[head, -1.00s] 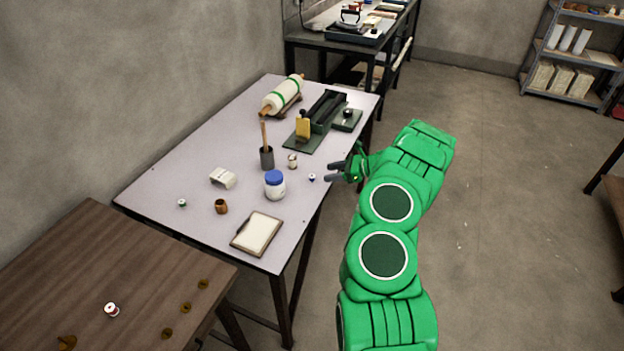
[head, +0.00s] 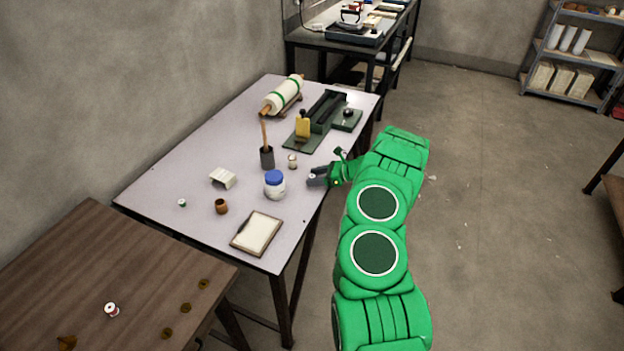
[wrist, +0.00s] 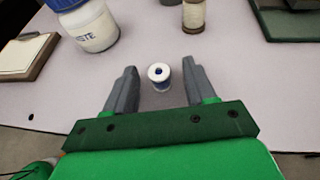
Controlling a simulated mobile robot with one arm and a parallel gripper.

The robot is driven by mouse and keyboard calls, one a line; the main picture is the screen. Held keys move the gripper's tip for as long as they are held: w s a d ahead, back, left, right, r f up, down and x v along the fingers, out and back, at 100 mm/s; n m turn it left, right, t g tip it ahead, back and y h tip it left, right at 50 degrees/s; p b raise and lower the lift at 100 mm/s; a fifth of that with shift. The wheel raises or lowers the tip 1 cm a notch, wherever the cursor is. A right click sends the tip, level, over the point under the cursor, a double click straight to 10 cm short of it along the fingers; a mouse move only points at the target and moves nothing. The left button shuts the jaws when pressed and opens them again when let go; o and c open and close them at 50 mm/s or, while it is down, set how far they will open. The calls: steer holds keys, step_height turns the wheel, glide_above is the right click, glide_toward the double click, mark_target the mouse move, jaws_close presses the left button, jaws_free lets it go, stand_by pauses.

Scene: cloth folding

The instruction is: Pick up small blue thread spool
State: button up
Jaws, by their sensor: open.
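My gripper (head: 316,176) is open and low over the table's right edge in the head view. There the spool (head: 312,176) is mostly hidden by the fingers.
A blue-lidded paste jar (head: 275,186) stands left of my gripper, and a cream spool (head: 292,161) behind it. A framed pad (head: 257,233) lies toward the front. A green-based press (head: 322,113) stands farther back.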

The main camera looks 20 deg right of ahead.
jaws_close()
stand_by(0.3)
steer(key=shift+r, duration=0.55)
step_height(320, 180, up, 2)
steer(key=shift+r, duration=0.1)
steer(key=s+a+r, duration=0.3)
steer(key=s+r, duration=0.6)
steer(key=s, duration=0.4)
steer(key=shift+s+a+r, duration=0.2)
steer(key=shift+s+r, duration=0.1)
